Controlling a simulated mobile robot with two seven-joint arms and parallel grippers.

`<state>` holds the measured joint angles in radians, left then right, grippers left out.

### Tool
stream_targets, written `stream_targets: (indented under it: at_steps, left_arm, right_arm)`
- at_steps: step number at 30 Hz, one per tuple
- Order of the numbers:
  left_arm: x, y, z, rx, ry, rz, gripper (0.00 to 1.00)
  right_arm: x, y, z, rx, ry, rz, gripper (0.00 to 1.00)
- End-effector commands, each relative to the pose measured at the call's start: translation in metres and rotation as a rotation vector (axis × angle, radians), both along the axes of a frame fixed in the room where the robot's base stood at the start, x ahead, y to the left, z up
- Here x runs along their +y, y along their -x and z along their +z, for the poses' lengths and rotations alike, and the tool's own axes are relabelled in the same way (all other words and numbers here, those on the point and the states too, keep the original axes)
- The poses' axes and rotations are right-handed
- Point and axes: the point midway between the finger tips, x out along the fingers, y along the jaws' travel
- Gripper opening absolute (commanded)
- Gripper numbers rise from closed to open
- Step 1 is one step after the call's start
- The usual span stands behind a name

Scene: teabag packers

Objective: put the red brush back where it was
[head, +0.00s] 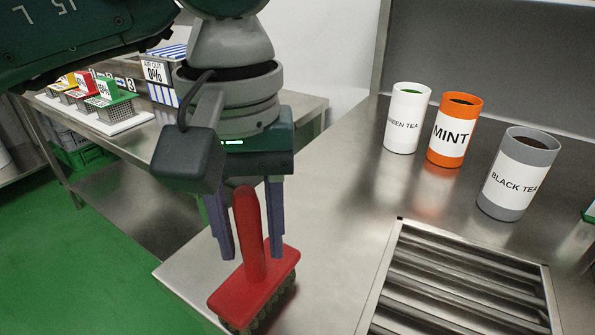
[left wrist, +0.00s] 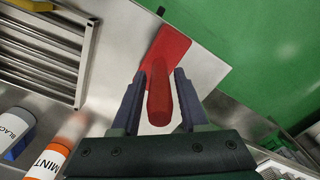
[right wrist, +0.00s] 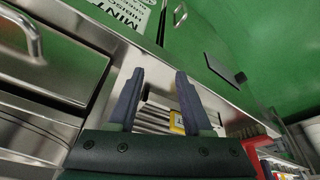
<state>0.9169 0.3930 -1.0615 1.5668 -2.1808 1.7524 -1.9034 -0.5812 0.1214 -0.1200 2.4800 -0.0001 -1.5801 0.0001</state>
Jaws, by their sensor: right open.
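The red brush (head: 249,225) stands bristles down near the front left corner of the steel table (head: 330,215), its handle pointing up. It also shows in the left wrist view (left wrist: 160,98). My left gripper (head: 252,256) points down over the brush, one finger on each side of the handle. Gaps show between the fingers and the handle, so it is open and not gripping.
A slatted steel tray (head: 395,250) lies right of the brush. Behind it stand the green tea (head: 405,135), mint (head: 451,148) and black tea (head: 517,180) canisters. Another steel table (head: 300,108) with teabag holders (head: 105,105) is at the back left. Green floor lies beyond the left edge.

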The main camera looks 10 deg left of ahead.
Motion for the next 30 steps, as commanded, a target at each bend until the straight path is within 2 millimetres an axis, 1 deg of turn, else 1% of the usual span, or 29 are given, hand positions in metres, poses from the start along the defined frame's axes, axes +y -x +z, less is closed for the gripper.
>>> stream_targets:
  at_steps: [1,3,10,13,14,17,24,27,30]
  left_arm:
    - [0.000,0.000,0.000,0.000,0.000,0.000,0.51]
    - [0.000,0.000,0.000,0.000,0.000,0.000,0.58]
    - [0.000,0.000,0.001,0.000,0.000,0.000,0.58]
    - [0.000,0.000,0.006,0.001,0.000,0.001,0.58]
    - [0.000,0.000,0.008,-0.001,0.001,0.000,0.58]
    - [0.000,-0.001,0.024,-0.005,0.001,-0.001,0.58]
    - [0.000,-0.001,0.079,-0.006,-0.001,-0.001,0.58]
    - [0.000,-0.001,0.098,-0.005,0.000,0.001,0.58]
    - [0.000,-0.001,0.112,-0.003,-0.001,0.000,0.58]
  right_arm:
    - [0.000,0.000,0.000,0.000,0.000,0.000,0.50]
    - [0.000,0.000,0.000,-0.001,0.000,0.000,0.50]
    - [0.000,0.000,0.001,-0.001,0.000,0.000,0.50]
    - [0.000,0.000,0.007,-0.001,0.000,0.000,0.50]
    - [0.000,-0.001,0.005,-0.002,0.000,0.000,0.50]
    - [0.000,-0.001,0.004,-0.002,0.000,0.000,0.50]
    - [0.000,-0.001,0.001,-0.002,-0.001,-0.001,0.50]
    - [0.000,-0.001,0.000,-0.002,-0.002,-0.001,0.50]
    - [0.000,-0.001,-0.001,-0.002,-0.002,-0.001,0.50]
